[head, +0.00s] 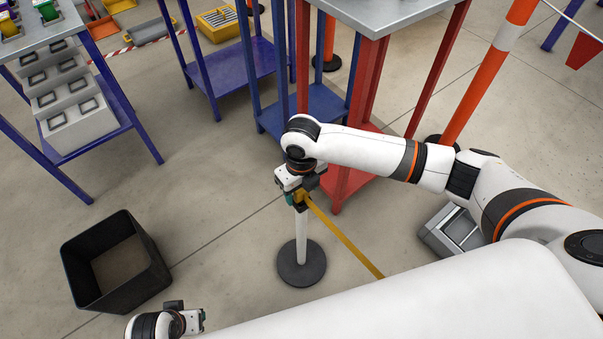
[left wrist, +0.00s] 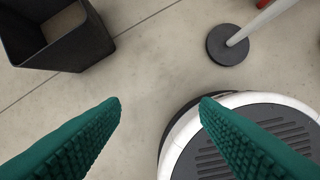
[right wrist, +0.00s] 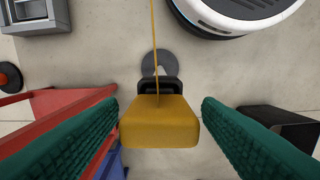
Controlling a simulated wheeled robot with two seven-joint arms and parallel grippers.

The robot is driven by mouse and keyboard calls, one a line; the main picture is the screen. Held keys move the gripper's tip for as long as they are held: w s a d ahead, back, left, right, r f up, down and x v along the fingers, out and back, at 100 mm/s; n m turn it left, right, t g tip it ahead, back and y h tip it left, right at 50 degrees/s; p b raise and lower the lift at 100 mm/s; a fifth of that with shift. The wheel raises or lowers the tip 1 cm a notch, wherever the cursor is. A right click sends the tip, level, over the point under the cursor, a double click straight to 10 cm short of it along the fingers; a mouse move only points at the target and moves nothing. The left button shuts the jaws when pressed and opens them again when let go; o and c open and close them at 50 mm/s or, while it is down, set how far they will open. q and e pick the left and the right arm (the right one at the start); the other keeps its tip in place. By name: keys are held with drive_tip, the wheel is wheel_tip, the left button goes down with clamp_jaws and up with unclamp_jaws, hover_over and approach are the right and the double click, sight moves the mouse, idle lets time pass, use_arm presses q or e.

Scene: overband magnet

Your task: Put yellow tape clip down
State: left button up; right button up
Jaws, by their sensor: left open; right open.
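The yellow tape clip (right wrist: 160,122) sits between the two spread green fingers of my right gripper (right wrist: 161,108), with a gap on each side. In the head view the clip (head: 302,197) is at the top of a white post (head: 301,236) on a round dark base, partly hidden by my right gripper (head: 298,182). A yellow tape (head: 343,238) runs from the clip down to the right. My left gripper (head: 196,320) is open and empty, low at the front; its fingers (left wrist: 160,105) show over bare floor in the left wrist view.
A black open bin (head: 150,281) stands on the floor at left. A red table (head: 372,90) with a grey top and blue tables (head: 232,76) stand behind the post. A grey crate (head: 452,232) lies under my right arm. Floor between bin and post is clear.

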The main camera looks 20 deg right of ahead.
use_arm(q)
wheel_tip(320, 180, down, 9)
drive_tip(key=s+p, duration=0.2)
drive_tip(key=shift+s+a+g, duration=0.15)
drive_tip(key=shift+s+g, duration=0.15)
drive_tip(key=shift+s, duration=0.05)
use_arm(e)
wheel_tip(320, 180, up, 11)
use_arm(q)
drive_tip(key=shift+f, duration=0.1)
use_arm(e)
drive_tip(key=shift+a, duration=0.1)
